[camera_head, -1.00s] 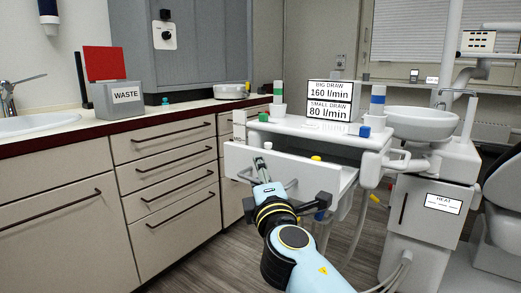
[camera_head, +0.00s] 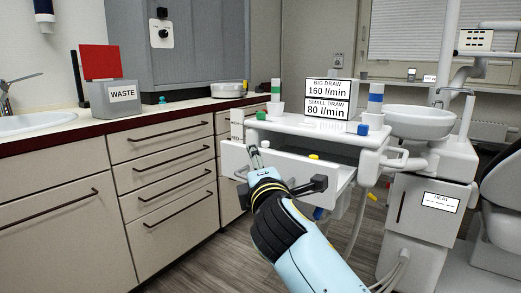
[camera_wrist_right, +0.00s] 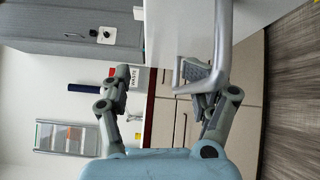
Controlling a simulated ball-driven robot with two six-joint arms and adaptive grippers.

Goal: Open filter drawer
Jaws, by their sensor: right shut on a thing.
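My right gripper (camera_head: 287,169) is at the drawer front, one finger on the left and a dark one on the right. In the right wrist view the grey bar handle (camera_wrist_right: 226,45) passes by my finger on the right, whose pad shows through the handle's loop. I take the right gripper as shut on this handle, though its fingers look spread. My left gripper is not in view.
A grey waste box (camera_head: 117,98) with a red panel stands on the left counter (camera_head: 160,120). Cabinet drawers (camera_head: 165,165) are to the left. A white basin (camera_head: 420,122) and a "HEAT" box (camera_head: 425,225) are on the right. Some floor shows between.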

